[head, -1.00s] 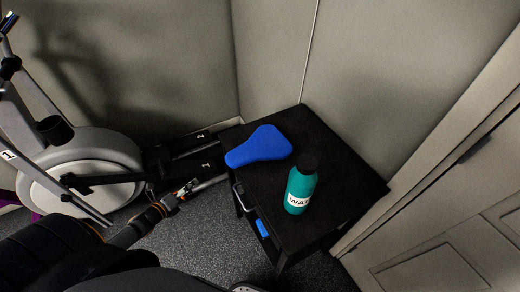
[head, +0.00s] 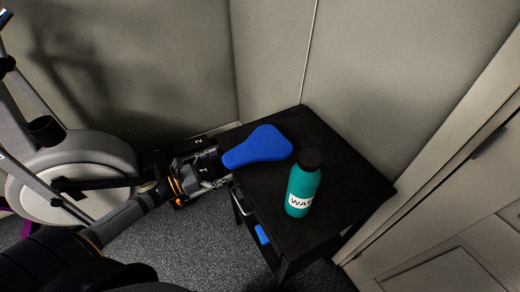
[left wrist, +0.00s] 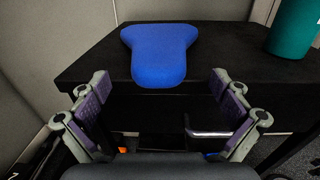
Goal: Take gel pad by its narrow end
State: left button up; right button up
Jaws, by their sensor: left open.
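The blue gel pad (head: 257,147) lies flat on the black table (head: 345,173). It has a wide end toward the wall and a narrow rounded end toward my left gripper (head: 226,170). In the left wrist view the gel pad (left wrist: 160,55) is centred ahead, its narrow end at the table's near edge. My left gripper also shows there (left wrist: 162,100), with its two fingers wide apart on either side of the pad's line. It is open and empty, just short of the table edge and apart from the pad. My right gripper is not in view.
A teal water bottle (head: 303,188) with a black cap stands on the table, to the right of the pad. The table front has a metal handle (left wrist: 208,134) and a blue item (head: 262,234) below. An exercise machine (head: 75,180) stands at left. Walls close off the back.

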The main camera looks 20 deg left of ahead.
aim_at(236, 159)
pick_arm(q)
jog(key=x, duration=0.2)
jog(key=b+x, duration=0.1)
jog(key=x, duration=0.2)
jog(key=shift+w+f, duration=0.1)
jog(key=shift+f, duration=0.1)
jog(key=shift+a, duration=0.1)
jog(key=shift+c, duration=0.4)
jog(key=c, duration=1)
